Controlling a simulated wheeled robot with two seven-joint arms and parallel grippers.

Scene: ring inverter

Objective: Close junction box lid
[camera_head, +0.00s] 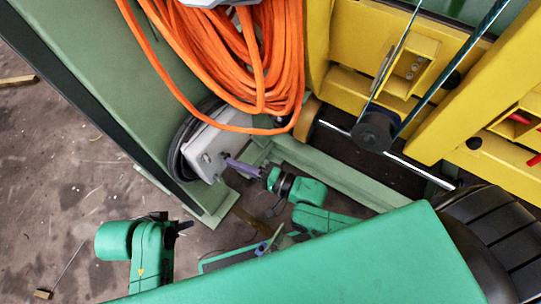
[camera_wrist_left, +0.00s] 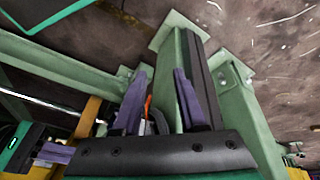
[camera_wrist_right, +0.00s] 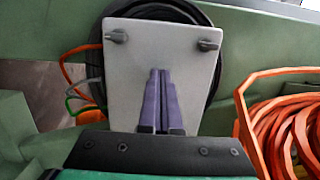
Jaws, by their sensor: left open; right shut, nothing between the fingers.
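The junction box shows its light grey face (camera_head: 205,145), with dark knobs, beside the green post in the head view. It fills the middle of the right wrist view (camera_wrist_right: 180,60), with knobs at its top corners. I cannot tell if this face is lid or body, nor how far the lid is open. My right gripper (camera_head: 228,160) is shut and empty, its purple fingers (camera_wrist_right: 157,75) pointing at the lower face; contact is unclear. My left gripper (camera_head: 186,226) is left of the post's foot. Its fingers (camera_wrist_left: 155,90) are spread and empty in the left wrist view.
Orange cable (camera_head: 265,50) hangs above the box and shows at right in the right wrist view. A black coil (camera_wrist_right: 210,35) lies behind the box, with thin wires at its left. A green beam (camera_head: 340,180) and yellow frame (camera_head: 400,50) bound the right side.

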